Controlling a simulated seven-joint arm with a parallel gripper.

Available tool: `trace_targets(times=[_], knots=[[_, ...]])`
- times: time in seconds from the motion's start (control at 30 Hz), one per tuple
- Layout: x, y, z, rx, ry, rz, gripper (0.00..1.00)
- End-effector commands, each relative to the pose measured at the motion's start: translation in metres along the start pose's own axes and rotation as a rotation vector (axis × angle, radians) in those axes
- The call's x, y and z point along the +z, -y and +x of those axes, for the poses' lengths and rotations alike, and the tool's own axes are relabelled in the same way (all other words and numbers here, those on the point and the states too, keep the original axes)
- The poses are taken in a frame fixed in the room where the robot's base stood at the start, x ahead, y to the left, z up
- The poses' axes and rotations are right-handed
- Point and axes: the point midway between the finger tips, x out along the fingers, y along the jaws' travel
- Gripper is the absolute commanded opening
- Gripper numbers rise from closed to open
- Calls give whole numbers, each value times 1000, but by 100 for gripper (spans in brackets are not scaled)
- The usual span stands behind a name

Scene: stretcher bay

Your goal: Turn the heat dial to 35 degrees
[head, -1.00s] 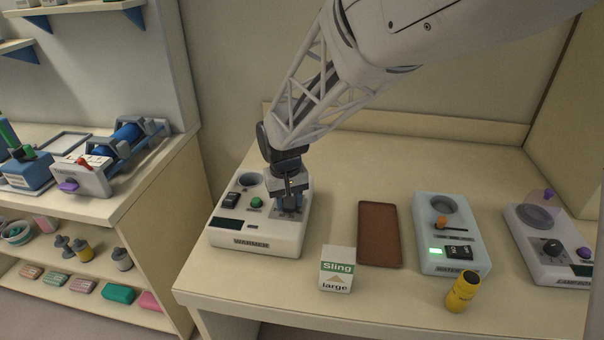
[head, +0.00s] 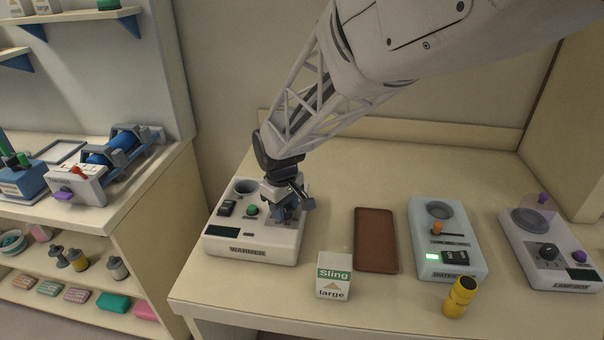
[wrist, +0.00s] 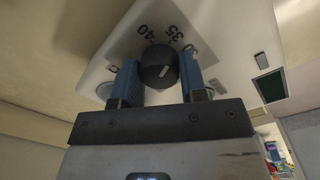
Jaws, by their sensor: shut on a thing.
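The white warmer (head: 250,244) stands at the left end of the bench, and its panel shows in the wrist view (wrist: 95,75). Its dark round heat dial (wrist: 158,62) sits between the two blue fingers of my gripper (wrist: 160,84). The fingers are shut on the dial. Around it I read the marks 40 and 35; other marks are partly hidden by the fingers. In the head view my gripper (head: 287,212) covers the dial.
The warmer also has a green button (head: 252,210), a black switch (head: 227,207) and a dark display (head: 222,231). A Sling box (head: 333,275), a brown tray (head: 376,240), another pale blue device (head: 447,225) and a yellow bottle (head: 460,297) stand to the right.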

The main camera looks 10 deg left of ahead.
Motion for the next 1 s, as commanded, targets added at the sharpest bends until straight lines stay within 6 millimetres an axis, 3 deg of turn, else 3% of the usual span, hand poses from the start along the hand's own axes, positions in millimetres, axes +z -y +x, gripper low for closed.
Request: trace_targets(times=[0.2, 0.23, 0.37, 0.77, 1.0], knots=[[0, 0, -1, 1, -1, 1, 15], [0, 0, -1, 1, -1, 1, 44], [0, 0, 0, 0, -1, 1, 64], [0, 0, -3, 0, 0, 1, 65], [0, 0, -23, 1, -2, 1, 65]])
